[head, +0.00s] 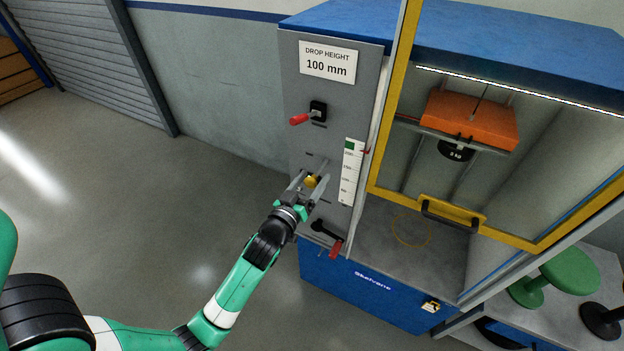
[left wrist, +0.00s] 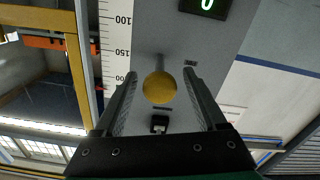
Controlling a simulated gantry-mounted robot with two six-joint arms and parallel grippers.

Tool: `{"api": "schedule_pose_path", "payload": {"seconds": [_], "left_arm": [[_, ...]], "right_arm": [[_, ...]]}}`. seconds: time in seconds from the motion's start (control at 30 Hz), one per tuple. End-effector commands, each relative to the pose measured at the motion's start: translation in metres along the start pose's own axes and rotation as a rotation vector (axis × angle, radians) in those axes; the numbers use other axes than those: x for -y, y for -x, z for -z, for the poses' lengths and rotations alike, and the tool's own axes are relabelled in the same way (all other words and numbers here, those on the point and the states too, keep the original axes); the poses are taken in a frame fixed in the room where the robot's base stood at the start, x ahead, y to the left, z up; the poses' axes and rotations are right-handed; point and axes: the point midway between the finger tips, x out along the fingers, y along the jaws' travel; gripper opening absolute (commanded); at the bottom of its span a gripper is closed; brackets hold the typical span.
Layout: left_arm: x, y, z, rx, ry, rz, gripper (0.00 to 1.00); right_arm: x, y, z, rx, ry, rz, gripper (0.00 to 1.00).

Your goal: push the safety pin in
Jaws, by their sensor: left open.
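The safety pin shows as a yellow ball knob (head: 311,181) on the grey control panel (head: 303,215), between two levers. In the left wrist view the knob (left wrist: 160,87) stands out from the panel on a short grey shaft. My left gripper (head: 314,172) is open at the panel, with one finger on each side of the knob. In the left wrist view a gap shows between the knob and each finger of the gripper (left wrist: 159,73). My right gripper is not in view.
A red-handled lever (head: 300,119) sits above the knob and another (head: 336,247) below it. A white scale (head: 350,172) is to the right. A yellow-framed guard (head: 378,150) encloses the orange weight (head: 470,118). Open floor lies left of the machine.

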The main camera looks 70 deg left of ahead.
Motion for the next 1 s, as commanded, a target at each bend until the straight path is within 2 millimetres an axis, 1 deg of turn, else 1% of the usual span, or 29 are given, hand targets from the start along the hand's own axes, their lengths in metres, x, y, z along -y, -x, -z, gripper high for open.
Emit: {"api": "schedule_pose_path", "payload": {"seconds": [0.23,0.27,0.4,0.47,0.5,0.57,0.6,0.63,0.67,1.0], "left_arm": [[-0.0002,-0.0018,0.0003,-0.001,0.000,-0.001,0.73],[-0.0002,-0.0017,0.0003,-0.001,0.000,-0.001,0.70],[-0.0002,-0.0016,0.0002,0.000,0.000,0.000,0.45],[-0.0002,-0.0015,0.0002,0.000,0.000,0.000,0.34],[-0.0002,-0.0015,0.0002,0.000,0.000,-0.001,0.27],[-0.0002,-0.0015,0.0002,0.000,0.000,-0.001,0.16],[-0.0002,-0.0014,0.0002,0.000,0.000,-0.001,0.09],[-0.0002,-0.0014,0.0002,0.000,0.000,-0.001,0.03],[-0.0002,-0.0014,0.0001,0.000,0.000,-0.001,0.00],[-0.0003,-0.0013,0.0001,0.000,0.001,-0.001,0.00]], "right_arm": [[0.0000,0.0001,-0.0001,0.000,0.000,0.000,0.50],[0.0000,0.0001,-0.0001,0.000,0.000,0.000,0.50],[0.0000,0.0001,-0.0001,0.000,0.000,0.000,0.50],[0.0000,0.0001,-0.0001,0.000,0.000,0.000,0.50],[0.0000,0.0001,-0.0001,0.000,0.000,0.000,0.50],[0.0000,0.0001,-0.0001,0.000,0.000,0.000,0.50],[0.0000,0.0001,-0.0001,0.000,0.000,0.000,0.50],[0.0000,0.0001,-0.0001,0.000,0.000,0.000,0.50],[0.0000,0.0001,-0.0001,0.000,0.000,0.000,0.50],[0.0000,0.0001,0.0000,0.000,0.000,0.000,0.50]]}}
